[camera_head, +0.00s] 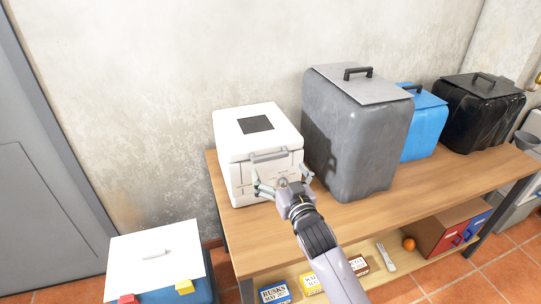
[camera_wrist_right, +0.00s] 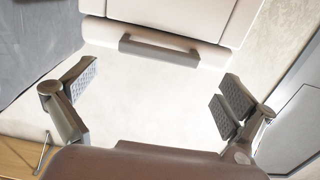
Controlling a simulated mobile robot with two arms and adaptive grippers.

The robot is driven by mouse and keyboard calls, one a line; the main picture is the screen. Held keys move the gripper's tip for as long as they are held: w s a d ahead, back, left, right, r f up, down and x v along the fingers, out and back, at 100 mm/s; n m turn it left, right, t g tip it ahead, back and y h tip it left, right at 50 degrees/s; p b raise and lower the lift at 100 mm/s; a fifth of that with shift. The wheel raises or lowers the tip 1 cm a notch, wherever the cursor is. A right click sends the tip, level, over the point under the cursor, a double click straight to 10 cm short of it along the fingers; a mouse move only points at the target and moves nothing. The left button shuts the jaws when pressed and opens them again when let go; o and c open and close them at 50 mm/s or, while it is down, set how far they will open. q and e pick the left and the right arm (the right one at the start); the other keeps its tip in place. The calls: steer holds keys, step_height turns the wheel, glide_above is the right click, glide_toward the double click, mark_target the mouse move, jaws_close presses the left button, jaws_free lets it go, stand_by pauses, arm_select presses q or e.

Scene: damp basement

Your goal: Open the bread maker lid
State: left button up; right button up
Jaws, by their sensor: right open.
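The white bread maker (camera_head: 238,150) stands at the left end of the wooden table, its lid shut. The lid has a dark square window (camera_head: 255,124) on top and a grey handle (camera_head: 268,155) at its front edge. In the right wrist view the handle (camera_wrist_right: 158,50) lies beyond the fingers, apart from them. My right gripper (camera_head: 281,178) is open and empty in front of the bread maker's front face, just below the handle. Its two spread fingers also show in the right wrist view (camera_wrist_right: 158,97). My left gripper is not in view.
A tall grey bin (camera_head: 352,140) stands close to the right of the bread maker on the table (camera_head: 400,204). A blue bin (camera_head: 424,125) and a black bin (camera_head: 482,112) stand farther right. A white-lidded box (camera_head: 155,262) is on the floor at left. The lower shelf holds small boxes.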

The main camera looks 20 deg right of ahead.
mark_target(271, 158)
steer(key=w, duration=0.7)
steer(key=shift+a, duration=0.15)
steer(key=shift+c, duration=0.4)
